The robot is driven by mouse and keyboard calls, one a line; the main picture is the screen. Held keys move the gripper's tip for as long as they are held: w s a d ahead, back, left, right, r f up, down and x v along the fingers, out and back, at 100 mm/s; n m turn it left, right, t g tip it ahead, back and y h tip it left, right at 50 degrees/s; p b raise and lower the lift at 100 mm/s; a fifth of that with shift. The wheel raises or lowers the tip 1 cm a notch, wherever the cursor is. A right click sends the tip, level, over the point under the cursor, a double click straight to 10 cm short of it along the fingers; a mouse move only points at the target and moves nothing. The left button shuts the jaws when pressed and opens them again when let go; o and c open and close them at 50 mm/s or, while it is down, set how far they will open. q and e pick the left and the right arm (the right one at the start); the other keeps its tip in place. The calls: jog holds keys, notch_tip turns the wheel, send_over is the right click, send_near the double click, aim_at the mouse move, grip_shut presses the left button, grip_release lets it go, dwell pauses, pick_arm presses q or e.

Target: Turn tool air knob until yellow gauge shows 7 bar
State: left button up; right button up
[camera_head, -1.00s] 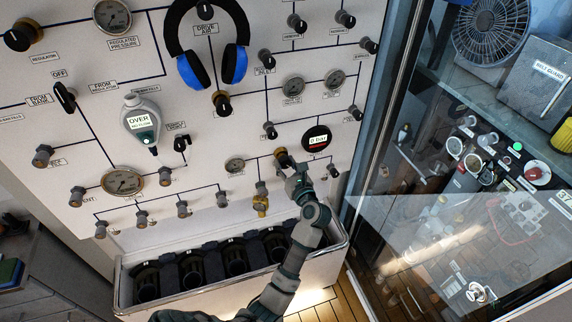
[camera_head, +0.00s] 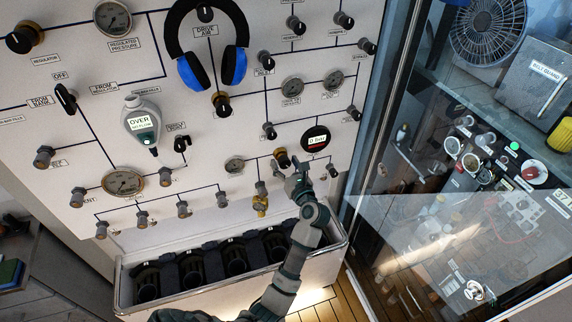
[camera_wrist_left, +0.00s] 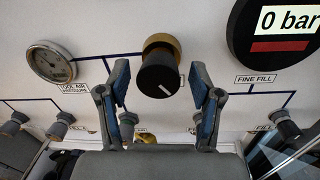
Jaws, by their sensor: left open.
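The tool air knob (camera_wrist_left: 158,73) is black with a white mark and a brass collar, between and just beyond my open left fingers in the left wrist view. It also shows in the head view (camera_head: 283,158). My left gripper (camera_head: 291,175) is open and empty at the panel, just below the knob; its two blue-padded fingers (camera_wrist_left: 160,100) stand apart on either side in the wrist view. The tool air pressure gauge (camera_wrist_left: 50,62) is left of the knob; its needle is too small to read. A round digital display (camera_wrist_left: 284,30) right of the knob reads 0 bar.
The white panel (camera_head: 75,130) carries several other knobs and gauges. Blue headphones (camera_head: 190,70) and a handheld meter reading OVER (camera_head: 141,122) hang on it. A trough of dark cylinders (camera_head: 345,240) stands below. A glass-fronted area (camera_head: 450,230) is at the right.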

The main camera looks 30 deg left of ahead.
pick_arm(q)
jog(key=v, duration=1.2)
jog(key=shift+d, duration=0.15)
jog(key=shift+f, duration=0.1)
jog(key=shift+w, duration=0.1)
dwell(1.4)
dwell(0.6)
